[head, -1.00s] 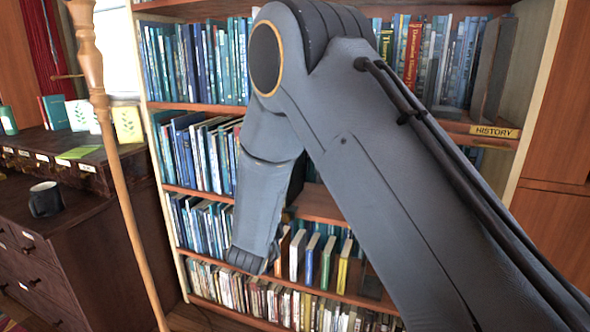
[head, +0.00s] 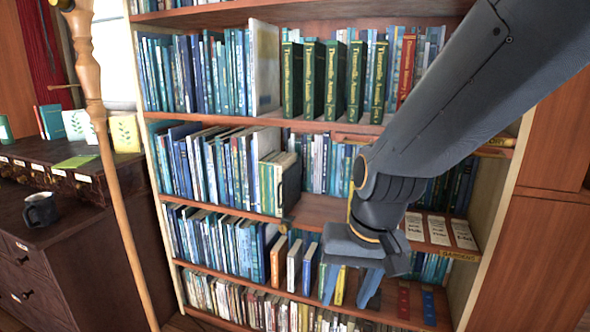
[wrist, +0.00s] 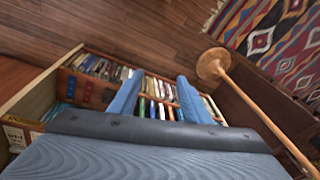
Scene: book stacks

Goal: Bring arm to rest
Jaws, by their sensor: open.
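My arm reaches in from the upper right of the head view and bends down in front of the bookshelf (head: 320,208). My gripper (head: 349,298) hangs at its end, fingers pointing down, in front of the lower shelves. Its two blue fingers are apart with nothing between them. In the wrist view my gripper (wrist: 160,98) also shows open, with shelf books and floor beyond the fingertips. The arm covers part of the right side of the shelves.
A wooden pole (head: 112,170) stands at the left, its round base on the floor (wrist: 150,40). A dark cabinet (head: 80,250) with a mug (head: 40,210) stands left of it. A patterned rug (wrist: 275,45) lies on the floor.

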